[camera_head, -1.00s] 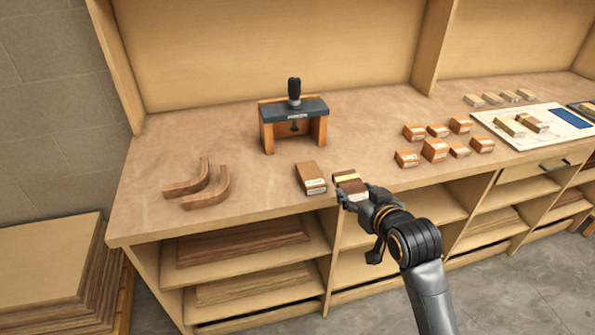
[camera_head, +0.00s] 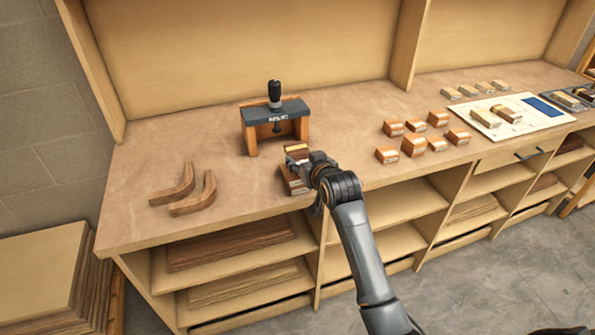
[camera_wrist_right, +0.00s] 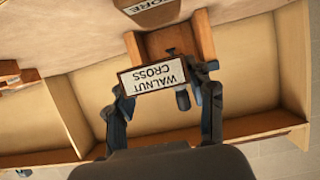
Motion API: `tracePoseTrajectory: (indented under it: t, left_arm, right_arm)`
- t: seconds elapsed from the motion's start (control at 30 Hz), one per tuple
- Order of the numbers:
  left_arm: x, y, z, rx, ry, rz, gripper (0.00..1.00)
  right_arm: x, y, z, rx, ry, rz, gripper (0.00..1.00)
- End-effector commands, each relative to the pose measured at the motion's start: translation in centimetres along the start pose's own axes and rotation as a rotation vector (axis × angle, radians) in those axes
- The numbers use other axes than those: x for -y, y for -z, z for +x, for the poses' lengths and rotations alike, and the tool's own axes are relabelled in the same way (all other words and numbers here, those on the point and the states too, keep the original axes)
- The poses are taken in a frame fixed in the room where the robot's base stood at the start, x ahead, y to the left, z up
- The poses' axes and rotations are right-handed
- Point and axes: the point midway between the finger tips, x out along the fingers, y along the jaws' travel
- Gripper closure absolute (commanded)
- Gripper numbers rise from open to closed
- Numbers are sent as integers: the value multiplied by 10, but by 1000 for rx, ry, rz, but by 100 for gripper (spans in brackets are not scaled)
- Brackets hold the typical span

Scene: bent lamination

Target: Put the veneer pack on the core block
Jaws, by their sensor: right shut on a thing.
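The veneer pack (camera_head: 296,149) is a small layered block with light and dark faces. In the right wrist view the pack (camera_wrist_right: 153,77) shows a "WALNUT CROSS" label, upside down, between the two fingers. My right gripper (camera_head: 309,161) is shut on it. The core block (camera_head: 293,184) lies on the bench, partly hidden by the pack and gripper. In the head view the pack overlaps its far part. The core block (camera_wrist_right: 150,10) also shows at the wrist view's top edge, apart from the pack in that picture. The exact height gap is unclear. My left gripper is not in view.
A clamp press (camera_head: 275,110) with an orange wooden frame stands just behind the pack. Two bent wooden pieces (camera_head: 185,192) lie to the left. Several orange blocks (camera_head: 413,146) and a white board (camera_head: 517,116) are to the right.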

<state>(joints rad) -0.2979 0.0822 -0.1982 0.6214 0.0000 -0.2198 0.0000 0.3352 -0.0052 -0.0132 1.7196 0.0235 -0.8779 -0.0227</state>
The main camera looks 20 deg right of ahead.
Motion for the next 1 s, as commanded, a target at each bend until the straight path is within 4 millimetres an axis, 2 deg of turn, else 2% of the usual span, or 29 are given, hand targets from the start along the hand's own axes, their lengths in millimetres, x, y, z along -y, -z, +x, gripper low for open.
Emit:
tracePoseTrajectory:
  t: [0.27,0.4,0.5,0.83,0.87,0.97,1.0]
  left_arm:
    - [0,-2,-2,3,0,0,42]
    - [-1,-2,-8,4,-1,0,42]
    - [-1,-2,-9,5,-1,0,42]
    - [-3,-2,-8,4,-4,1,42]
    - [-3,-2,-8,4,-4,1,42]
    - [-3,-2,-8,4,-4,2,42]
    - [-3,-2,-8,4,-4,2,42]
  right_arm:
    - [15,-15,19,0,2,1,79]
    - [13,-34,26,1,0,1,79]
    - [13,-41,29,-2,0,1,79]
    - [13,-44,30,-3,0,1,79]
    - [13,-45,30,-2,0,1,44]
    - [13,-44,30,-2,0,1,24]
    - [13,-44,30,-2,0,1,23]
